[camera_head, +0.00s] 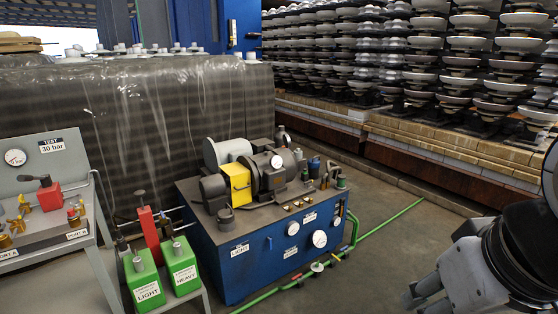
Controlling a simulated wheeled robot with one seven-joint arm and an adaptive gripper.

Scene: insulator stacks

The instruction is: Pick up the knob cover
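No part is clearly marked as the knob cover, and I cannot tell which one it is. Candidates are a red block with a black handle (48,196) on the grey test bench (28,254) at the left, and a yellow box-like piece (237,184) on the blue machine (238,264) in the middle. Small brass and red fittings (74,217) sit near the red block. My gripper (418,297) is at the lower right, above the floor, well apart from both. Its finger ends point left; part of it is cut off by the frame, and its opening is unclear.
Two green canisters (148,285) and an upright red part (148,234) stand between bench and machine. A green pipe (378,232) runs along the floor. A wrapped pallet (180,110) stands behind; insulator stacks (465,55) fill the back right. Floor right of the machine is mostly clear.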

